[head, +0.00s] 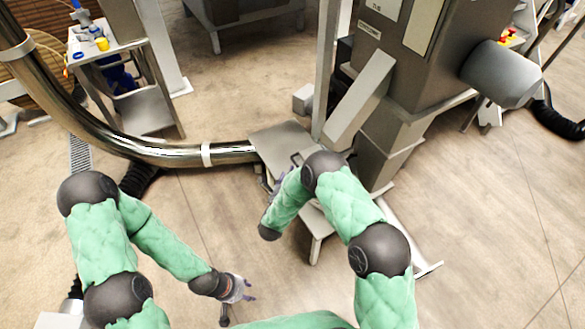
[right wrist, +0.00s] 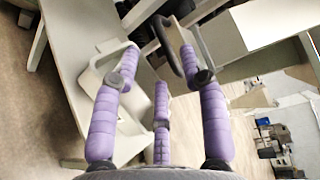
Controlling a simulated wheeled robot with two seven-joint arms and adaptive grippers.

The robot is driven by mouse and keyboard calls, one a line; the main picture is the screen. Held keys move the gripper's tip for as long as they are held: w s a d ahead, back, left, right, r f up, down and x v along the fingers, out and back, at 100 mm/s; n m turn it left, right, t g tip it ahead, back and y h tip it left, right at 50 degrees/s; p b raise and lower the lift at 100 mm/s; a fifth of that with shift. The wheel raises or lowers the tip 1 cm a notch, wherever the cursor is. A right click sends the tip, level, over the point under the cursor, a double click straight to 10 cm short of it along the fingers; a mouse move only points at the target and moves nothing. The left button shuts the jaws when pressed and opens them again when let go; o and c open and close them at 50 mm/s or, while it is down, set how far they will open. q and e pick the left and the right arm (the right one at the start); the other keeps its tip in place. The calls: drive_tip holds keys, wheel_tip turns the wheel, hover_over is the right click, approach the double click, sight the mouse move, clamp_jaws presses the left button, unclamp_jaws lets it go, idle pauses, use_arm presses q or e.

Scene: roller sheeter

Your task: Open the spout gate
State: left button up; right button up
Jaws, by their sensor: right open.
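A dark loop handle (right wrist: 172,48) shows at the top of the right wrist view, by a pale plate. It looks like the spout gate's handle. It also shows small in the head view (head: 296,159), at the metal box under the machine's chute (head: 361,98). My right gripper (right wrist: 159,62) is open, its purple fingers spread. The handle lies at or just beyond its right fingertip; I cannot tell whether they touch. In the head view my right arm mostly hides this gripper. My left gripper (head: 240,288) hangs low over the floor, away from the machine; its finger opening is unclear.
A shiny bent pipe (head: 155,150) runs from the upper left to the metal box. The grey machine (head: 440,50) stands at the upper right, with a rounded motor housing (head: 502,74). A small cart (head: 145,108) stands at the left.

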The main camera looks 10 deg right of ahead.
drive_tip(key=shift+v, duration=2.15)
drive_tip(key=s+d+f+n+g+y+p, duration=0.1)
drive_tip(key=s+d+f+n+g+y, duration=0.1)
drive_tip(key=s+f+n+g+y, duration=0.65)
drive_tip(key=s+a+f+n+g+y+p, duration=0.1)
drive_tip(key=s+n+g, duration=0.5)
drive_tip(key=s+n, duration=0.7)
drive_tip(key=s+f+y, duration=0.1)
drive_tip(key=s, duration=0.7)
drive_tip(key=shift+s+n, duration=0.35)
